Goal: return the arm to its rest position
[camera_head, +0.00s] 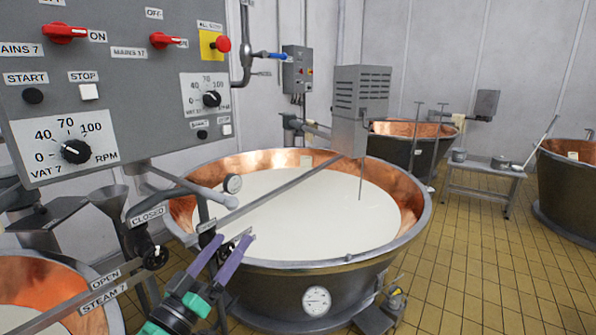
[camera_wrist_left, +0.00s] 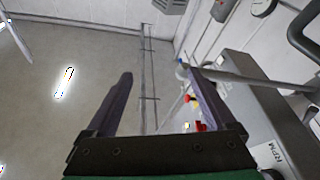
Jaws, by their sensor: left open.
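My left gripper (camera_head: 234,240) comes in from the bottom of the head view. Its two purple fingers point up and to the right, in front of the near rim of the big copper vat (camera_head: 420,225). In the left wrist view the gripper (camera_wrist_left: 156,73) is open, with nothing between its fingers. My right gripper is in neither view.
A grey control panel (camera_head: 130,75) with red switches and dials fills the upper left. Valve pipework with a CLOSED label (camera_head: 147,216) and an OPEN label (camera_head: 106,278) is close to my left gripper. Another copper vat (camera_head: 50,270) is at lower left.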

